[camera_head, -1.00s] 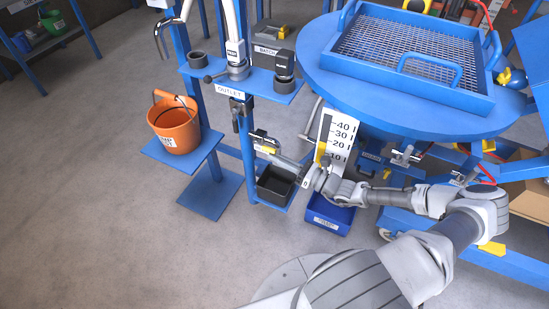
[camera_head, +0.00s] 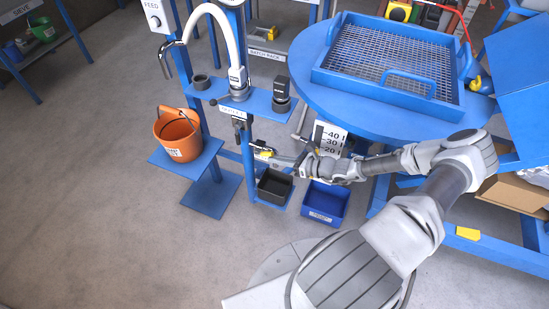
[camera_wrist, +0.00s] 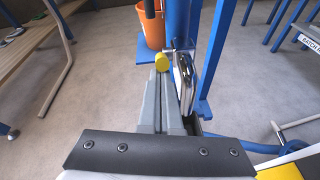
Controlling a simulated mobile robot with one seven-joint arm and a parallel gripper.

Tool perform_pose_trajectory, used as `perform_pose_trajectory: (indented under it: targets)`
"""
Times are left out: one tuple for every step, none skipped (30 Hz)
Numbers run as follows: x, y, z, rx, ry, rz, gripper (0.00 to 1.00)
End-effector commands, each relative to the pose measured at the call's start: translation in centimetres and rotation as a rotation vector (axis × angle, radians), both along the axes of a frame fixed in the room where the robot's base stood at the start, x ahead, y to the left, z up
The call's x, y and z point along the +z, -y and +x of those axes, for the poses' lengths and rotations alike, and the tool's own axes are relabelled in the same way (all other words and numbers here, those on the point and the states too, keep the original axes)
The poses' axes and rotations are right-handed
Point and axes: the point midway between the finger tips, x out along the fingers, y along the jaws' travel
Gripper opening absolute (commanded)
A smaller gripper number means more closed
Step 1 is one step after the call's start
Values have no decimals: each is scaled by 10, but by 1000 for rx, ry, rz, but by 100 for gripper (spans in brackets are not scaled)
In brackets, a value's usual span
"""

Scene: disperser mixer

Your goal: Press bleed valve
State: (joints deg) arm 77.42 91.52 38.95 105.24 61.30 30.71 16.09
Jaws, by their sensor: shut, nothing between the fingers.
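A round yellow knob (camera_wrist: 161,62), which looks like the bleed valve's button, shows just beyond my fingertips in the wrist view. In the head view my gripper (camera_head: 274,157) is at the same height, right beside the yellow part. I cannot tell whether the tips touch it. The fingers hide the knob's lower edge.
An orange bucket (camera_head: 177,135) stands on a blue shelf to the left. A black bin (camera_head: 274,187) and a blue bin (camera_head: 325,203) are below my gripper. A round blue table (camera_head: 400,110) with a mesh tray (camera_head: 390,55) is at the right.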

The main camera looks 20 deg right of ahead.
Motion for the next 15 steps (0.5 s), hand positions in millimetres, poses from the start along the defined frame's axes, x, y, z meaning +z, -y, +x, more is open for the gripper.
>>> perform_pose_trajectory:
  targets:
    - [13, -1, 1, 3, -20, -22, 0]
    - [14, -2, 1, 3, -35, -37, 0]
    - [16, -2, 1, 3, -54, -56, 0]
    - [17, -2, 2, 3, -69, -69, 0]
    - [19, -3, 2, 3, -83, -85, 0]
    - [20, -3, 3, 2, -96, -96, 0]
    - [20, -4, 3, 1, -94, -93, 0]
    - [22, -4, 3, 0, -94, -92, 0]
    - [24, -5, 4, 0, -93, -91, 0]
    - [26, -5, 5, 0, -92, -91, 0]
    - [28, -6, 6, 0, -92, -91, 0]
    - [31, -7, 7, 1, -91, -90, 0]
    - [32, -8, 7, 2, -90, -91, 0]
    - [34, -9, 8, 2, -90, -91, 0]
    - [36, -10, 10, 1, -91, -90, 0]
